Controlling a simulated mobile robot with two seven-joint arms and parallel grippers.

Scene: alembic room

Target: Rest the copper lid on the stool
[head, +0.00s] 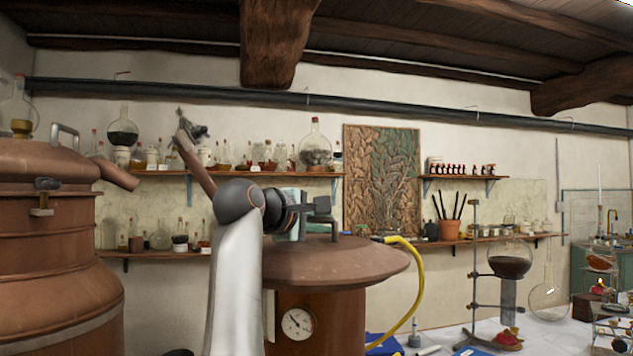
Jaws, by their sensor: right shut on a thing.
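The copper lid (335,262) is a wide, shallow dome at the middle of the head view. It sits over a copper vessel (345,310) with a round gauge; I cannot tell whether it touches the vessel's rim. My right gripper (318,208) is at the top of the lid, shut on its dark handle (334,228). My right forearm hides part of the lid's left side. The stool is not in view. My left gripper is not in view.
A large copper still (50,260) with a side spout stands at the left. A yellow hose (413,270) curves down beside the lid's right edge. A white table (450,338) with glassware and a metal stand is at the lower right. Wall shelves (285,174) hold bottles behind.

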